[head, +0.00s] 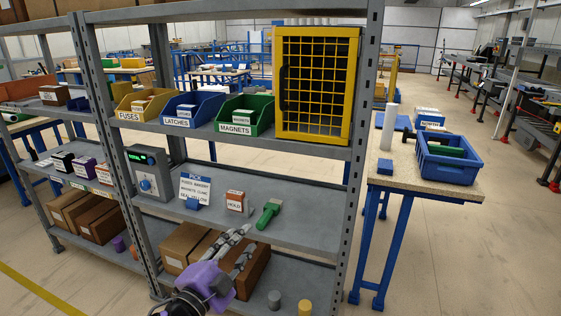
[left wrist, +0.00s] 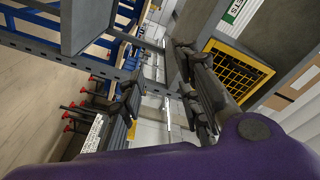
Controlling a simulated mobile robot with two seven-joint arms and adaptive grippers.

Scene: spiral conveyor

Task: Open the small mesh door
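The door also shows tilted in the left wrist view (left wrist: 240,72), to the right of the fingers. My left gripper (head: 247,238) is in front of the lower shelves, well below the door and apart from it. Its fingers are spread and empty, as the left wrist view also shows (left wrist: 158,68). My right gripper is out of view.
Bins of fuses (head: 138,104), latches (head: 190,108) and magnets (head: 243,115) stand left of the door. A green tool (head: 268,214) and a small labelled box (head: 236,201) lie on the middle shelf. A table with a blue crate (head: 448,168) stands at right. Floor space is open beyond it.

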